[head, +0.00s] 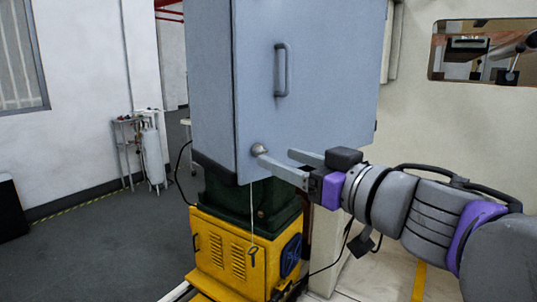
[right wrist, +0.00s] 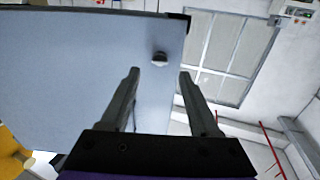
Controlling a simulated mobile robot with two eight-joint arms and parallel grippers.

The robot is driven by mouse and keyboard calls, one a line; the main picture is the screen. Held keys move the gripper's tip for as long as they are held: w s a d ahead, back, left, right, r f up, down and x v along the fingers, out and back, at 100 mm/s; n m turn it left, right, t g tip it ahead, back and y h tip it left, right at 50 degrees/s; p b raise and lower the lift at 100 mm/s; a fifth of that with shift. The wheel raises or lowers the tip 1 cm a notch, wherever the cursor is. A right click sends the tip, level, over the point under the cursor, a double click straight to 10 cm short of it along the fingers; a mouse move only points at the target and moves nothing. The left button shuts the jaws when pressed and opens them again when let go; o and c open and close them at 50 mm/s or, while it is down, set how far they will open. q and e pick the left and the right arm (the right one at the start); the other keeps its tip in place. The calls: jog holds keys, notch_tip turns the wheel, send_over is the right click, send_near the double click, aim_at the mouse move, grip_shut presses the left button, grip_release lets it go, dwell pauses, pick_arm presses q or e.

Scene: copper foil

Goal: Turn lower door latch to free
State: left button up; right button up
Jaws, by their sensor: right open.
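The lower door latch is a small rounded grey knob (head: 258,149) near the bottom left of the blue-grey cabinet door (head: 325,100). In the right wrist view the latch (right wrist: 160,58) shows just beyond the fingertips, between their lines. My right gripper (head: 278,156) reaches in from the right, open and empty. In the head view its nearer fingertip overlaps the latch's lower edge; I cannot tell whether they touch. It also shows in the right wrist view (right wrist: 160,74), its two fingers well apart. My left gripper is not in view.
A vertical door handle (head: 281,70) stands out above the latch. A key (head: 252,257) hangs on a thin cord below the door. A yellow base (head: 225,252) with a dark green block carries the cabinet. Open floor lies to the left, with a small rack by the wall.

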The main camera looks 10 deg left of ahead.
aim_at(263, 151)
jog(key=shift+x, duration=2.3)
grip_shut()
